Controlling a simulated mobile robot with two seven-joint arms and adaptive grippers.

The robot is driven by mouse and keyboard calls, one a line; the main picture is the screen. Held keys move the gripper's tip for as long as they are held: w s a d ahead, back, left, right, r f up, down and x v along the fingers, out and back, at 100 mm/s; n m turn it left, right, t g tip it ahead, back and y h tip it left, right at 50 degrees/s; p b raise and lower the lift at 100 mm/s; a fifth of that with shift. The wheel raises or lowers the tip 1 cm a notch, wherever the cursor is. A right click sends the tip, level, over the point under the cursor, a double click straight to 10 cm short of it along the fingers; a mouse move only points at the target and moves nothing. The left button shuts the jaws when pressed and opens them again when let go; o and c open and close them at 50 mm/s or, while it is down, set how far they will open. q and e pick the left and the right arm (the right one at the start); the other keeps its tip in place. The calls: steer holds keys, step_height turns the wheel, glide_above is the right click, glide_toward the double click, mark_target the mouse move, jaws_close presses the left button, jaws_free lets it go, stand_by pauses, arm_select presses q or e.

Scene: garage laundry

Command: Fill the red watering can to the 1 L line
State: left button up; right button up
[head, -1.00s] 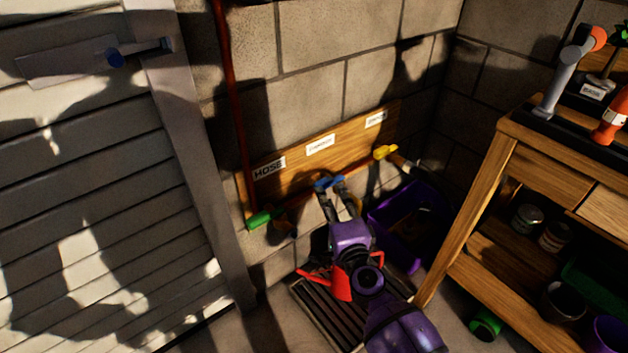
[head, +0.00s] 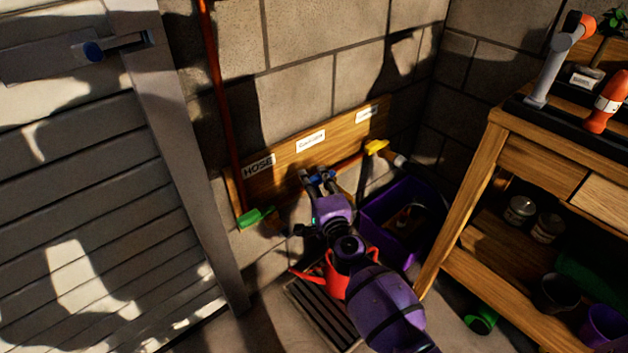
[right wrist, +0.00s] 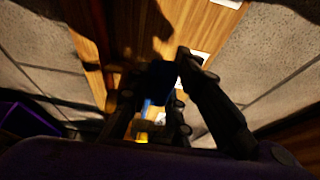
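The red watering can (head: 333,282) stands on the slatted grate below the wall taps, partly hidden behind my right arm. Its water level and the 1 L line cannot be made out. The middle tap has a blue handle (head: 329,176) on the pipe, under the middle label. My right gripper (head: 314,178) is at this handle with its fingers apart, one finger left of the blue part. In the right wrist view the dark fingers (right wrist: 165,100) are spread, with a bit of blue between them; contact cannot be told. My left gripper is out of view.
A green tap handle (head: 256,216) is left on the pipe and a yellow one (head: 376,147) right. The labelled board (head: 285,160) is behind. A purple bin (head: 378,222) stands right of the can, beside the wooden workbench (head: 475,215). The grate (head: 318,318) lies below.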

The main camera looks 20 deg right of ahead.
steer(key=shift+r, duration=0.2)
jaws_close()
